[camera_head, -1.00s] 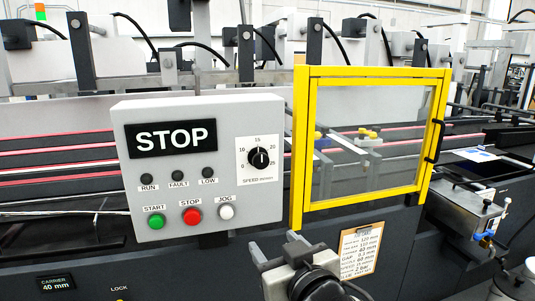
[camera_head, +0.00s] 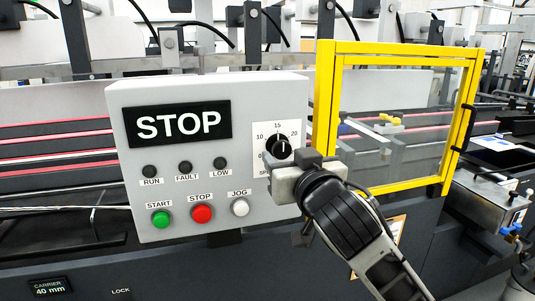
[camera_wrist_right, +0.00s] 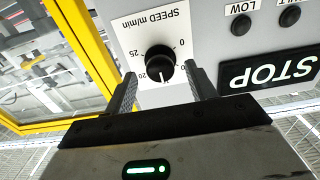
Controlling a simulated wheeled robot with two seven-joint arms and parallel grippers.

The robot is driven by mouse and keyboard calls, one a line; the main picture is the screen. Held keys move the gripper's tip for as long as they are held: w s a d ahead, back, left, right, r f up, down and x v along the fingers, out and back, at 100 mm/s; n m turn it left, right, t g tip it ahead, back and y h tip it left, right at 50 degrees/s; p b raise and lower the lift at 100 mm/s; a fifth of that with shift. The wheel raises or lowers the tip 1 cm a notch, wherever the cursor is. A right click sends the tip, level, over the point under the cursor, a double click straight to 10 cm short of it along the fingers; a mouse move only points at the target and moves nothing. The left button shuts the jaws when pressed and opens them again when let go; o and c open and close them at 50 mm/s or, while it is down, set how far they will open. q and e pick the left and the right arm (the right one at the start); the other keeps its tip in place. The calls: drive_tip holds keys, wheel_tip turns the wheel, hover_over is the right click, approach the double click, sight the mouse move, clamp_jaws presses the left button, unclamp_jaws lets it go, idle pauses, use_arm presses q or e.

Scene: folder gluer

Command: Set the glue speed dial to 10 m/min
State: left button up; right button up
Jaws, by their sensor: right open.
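The glue speed dial (camera_head: 278,147) is a round black knob on a white scale plate on the right of the grey control panel (camera_head: 255,95). Its white mark points up, at about 15. My right gripper (camera_head: 300,162) is at the dial's lower right in the head view and hides part of the scale. In the right wrist view, the dial (camera_wrist_right: 160,64) appears upside down between the two open fingers (camera_wrist_right: 161,76), with a gap on each side. The 10 and 15 labels are hidden there. My left gripper is not in view.
The STOP display (camera_head: 178,124) and the green START (camera_head: 161,218), red STOP (camera_head: 202,213) and white JOG (camera_head: 239,207) buttons are left of the dial. A yellow-framed guard (camera_head: 325,110) stands close to the right of the panel.

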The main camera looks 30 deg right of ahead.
drive_tip(key=shift+x, duration=0.85)
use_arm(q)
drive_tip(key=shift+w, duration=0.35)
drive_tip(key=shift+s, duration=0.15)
use_arm(e)
drive_tip(key=shift+c, duration=0.4)
drive_tip(key=c, duration=0.9)
